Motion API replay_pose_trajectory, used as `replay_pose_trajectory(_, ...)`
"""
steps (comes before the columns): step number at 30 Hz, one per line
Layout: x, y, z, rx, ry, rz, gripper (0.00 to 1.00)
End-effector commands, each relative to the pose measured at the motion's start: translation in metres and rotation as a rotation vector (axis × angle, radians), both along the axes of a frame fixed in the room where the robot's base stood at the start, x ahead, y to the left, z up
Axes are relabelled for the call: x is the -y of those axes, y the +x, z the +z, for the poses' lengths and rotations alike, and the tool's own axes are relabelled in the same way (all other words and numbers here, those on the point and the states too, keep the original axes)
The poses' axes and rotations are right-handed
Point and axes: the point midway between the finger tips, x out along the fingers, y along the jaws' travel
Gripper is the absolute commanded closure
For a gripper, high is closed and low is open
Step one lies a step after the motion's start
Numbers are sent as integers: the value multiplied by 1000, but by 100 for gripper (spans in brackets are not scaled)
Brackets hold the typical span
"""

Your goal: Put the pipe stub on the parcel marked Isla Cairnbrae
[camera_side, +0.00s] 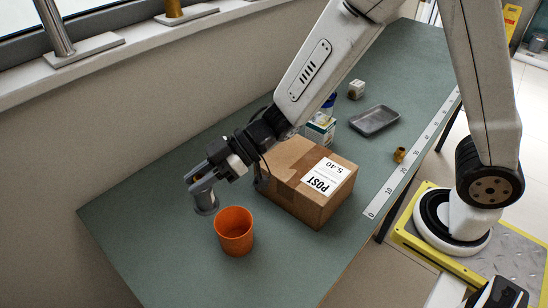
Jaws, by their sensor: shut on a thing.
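My gripper (203,181) is shut on a short grey cylinder (206,202), which looks like the pipe stub. The stub is roughly upright, at the left of the parcel and close to the orange cup. I cannot tell whether it touches the bench. The brown cardboard parcel (284,190) sits on the bench, with a white label (325,178) on top reading "POST 5.40". I can read no name Isla Cairnbrae on it. My wrist hides part of the parcel's left side.
An orange cup (234,238) stands in front of the stub. A ruler strip (412,155) runs along the bench's right edge. The bench's front left is clear.

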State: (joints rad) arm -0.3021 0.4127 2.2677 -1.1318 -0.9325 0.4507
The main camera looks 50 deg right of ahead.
Motion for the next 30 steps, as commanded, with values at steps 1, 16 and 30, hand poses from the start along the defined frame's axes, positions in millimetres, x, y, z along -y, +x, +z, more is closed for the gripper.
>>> replay_pose_trajectory(1, 12, 4, 5, 5, 2, -7, 100)
replay_pose_trajectory(16, 116, 6, 28, 3, 3, -14, 100)
replay_pose_trajectory(30, 205, -23, 40, 3, 3, -22, 100)
